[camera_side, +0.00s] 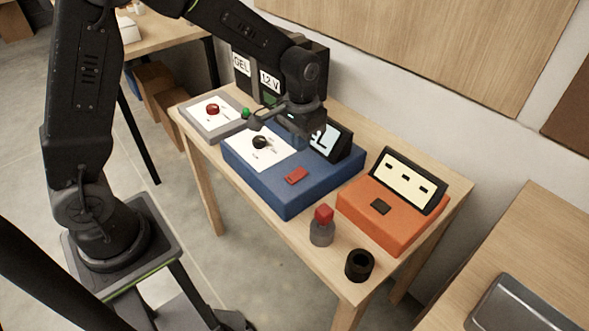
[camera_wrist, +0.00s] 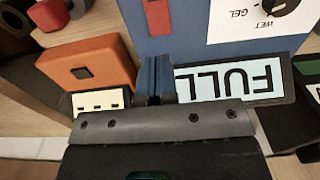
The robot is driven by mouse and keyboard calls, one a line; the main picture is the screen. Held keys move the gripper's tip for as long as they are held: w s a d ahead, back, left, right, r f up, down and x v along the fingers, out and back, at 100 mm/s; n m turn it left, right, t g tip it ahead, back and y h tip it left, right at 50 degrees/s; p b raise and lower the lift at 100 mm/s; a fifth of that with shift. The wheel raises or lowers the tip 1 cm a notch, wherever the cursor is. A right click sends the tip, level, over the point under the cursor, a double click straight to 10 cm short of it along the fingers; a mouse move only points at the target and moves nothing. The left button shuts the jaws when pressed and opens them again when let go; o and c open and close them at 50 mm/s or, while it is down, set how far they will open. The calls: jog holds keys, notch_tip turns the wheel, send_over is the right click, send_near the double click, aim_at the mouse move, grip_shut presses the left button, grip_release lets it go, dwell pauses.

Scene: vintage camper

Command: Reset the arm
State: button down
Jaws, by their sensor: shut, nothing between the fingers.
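My gripper (camera_side: 303,131) hangs above the back part of the blue box (camera_side: 290,202), beside its tilted display. In the wrist view my gripper (camera_wrist: 154,68) has its two fingers together with nothing between them. The display (camera_wrist: 228,83) reads FULL, upside down in the wrist view; in the side view my gripper partly covers it. I cannot tell the exact gap between the fingertips and the box.
An orange box (camera_side: 375,215) with a tilted display (camera_side: 409,181) stands at right. A red-capped bottle (camera_side: 322,227) and a black cup (camera_side: 359,265) stand at the front edge. A grey box (camera_side: 208,118) with a red knob lies left. A black unit (camera_side: 313,62) with labels stands behind my wrist.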

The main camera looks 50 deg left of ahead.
jog(key=s+r+t, duration=0.2)
jog(key=s+r, duration=0.5)
jog(key=s, duration=0.3)
jog(key=s+a+r+t, duration=0.1)
jog(key=s+r+t, duration=0.2)
jog(key=s+r, duration=0.4)
jog(key=s, duration=0.3)
jog(key=shift+s+r+t, duration=0.25)
jog(key=shift+r+t, duration=0.05)
jog(key=n+g, duration=0.4)
jog(key=n, duration=1.4)
send_over(301, 171)
jog(key=s, duration=0.2)
notch_tip(301, 171, down, 8)
jog(key=f, duration=0.4)
jog(key=w+f, duration=0.1)
jog(key=f, duration=0.8)
jog(key=shift+w+f, duration=0.35)
